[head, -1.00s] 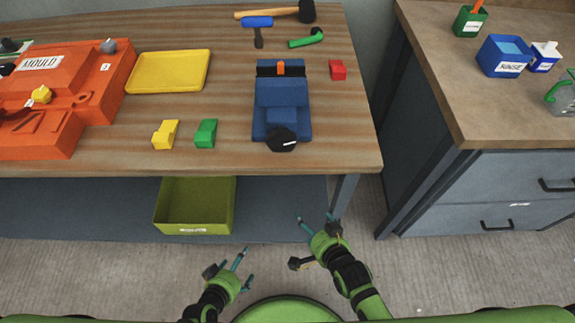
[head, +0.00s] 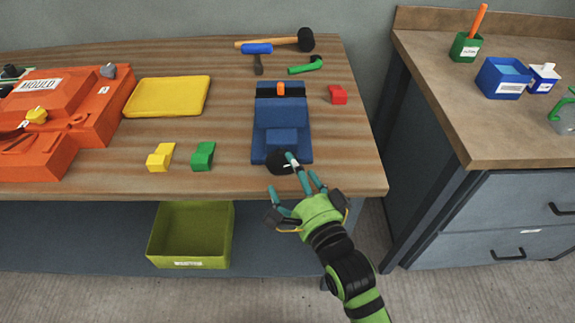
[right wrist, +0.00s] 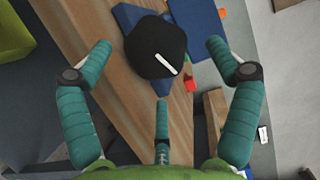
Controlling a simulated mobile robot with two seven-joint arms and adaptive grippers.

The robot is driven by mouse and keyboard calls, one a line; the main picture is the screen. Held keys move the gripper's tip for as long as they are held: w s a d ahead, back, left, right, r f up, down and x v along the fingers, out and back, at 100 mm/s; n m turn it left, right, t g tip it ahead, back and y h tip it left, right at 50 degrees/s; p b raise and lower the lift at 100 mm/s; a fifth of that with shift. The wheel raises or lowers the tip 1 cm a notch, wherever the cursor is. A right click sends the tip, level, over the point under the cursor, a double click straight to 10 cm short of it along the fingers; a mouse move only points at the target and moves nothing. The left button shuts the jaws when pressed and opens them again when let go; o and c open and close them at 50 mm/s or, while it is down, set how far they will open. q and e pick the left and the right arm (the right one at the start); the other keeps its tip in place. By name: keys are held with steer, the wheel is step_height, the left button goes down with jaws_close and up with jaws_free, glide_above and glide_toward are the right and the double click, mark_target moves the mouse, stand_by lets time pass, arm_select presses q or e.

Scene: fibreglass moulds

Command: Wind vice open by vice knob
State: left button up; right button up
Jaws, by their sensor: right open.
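The blue vice (head: 281,118) stands on the wooden bench near its right end. Its black knob (head: 279,161) with a white mark is at the vice's front, close to the bench's front edge. An orange piece (head: 281,89) shows at the vice's far end. My right gripper (head: 297,178) is open, with its teal fingers at the knob in the head view. In the right wrist view the knob (right wrist: 155,47) lies ahead between the spread fingers, and I see no finger closed on it. Contact cannot be told. My left gripper is out of view.
A yellow block (head: 160,157) and a green block (head: 203,156) lie left of the vice. A red block (head: 338,94) lies to its right. A yellow tray (head: 168,97) and the orange mould (head: 60,110) are further left. Hammers (head: 306,40) lie behind.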

mark_target(286, 167)
steer(key=shift+x, duration=1.5)
steer(key=shift+f, duration=0.1)
steer(key=shift+s, duration=0.1)
steer(key=c, duration=1.1)
steer(key=shift+o, duration=0.2)
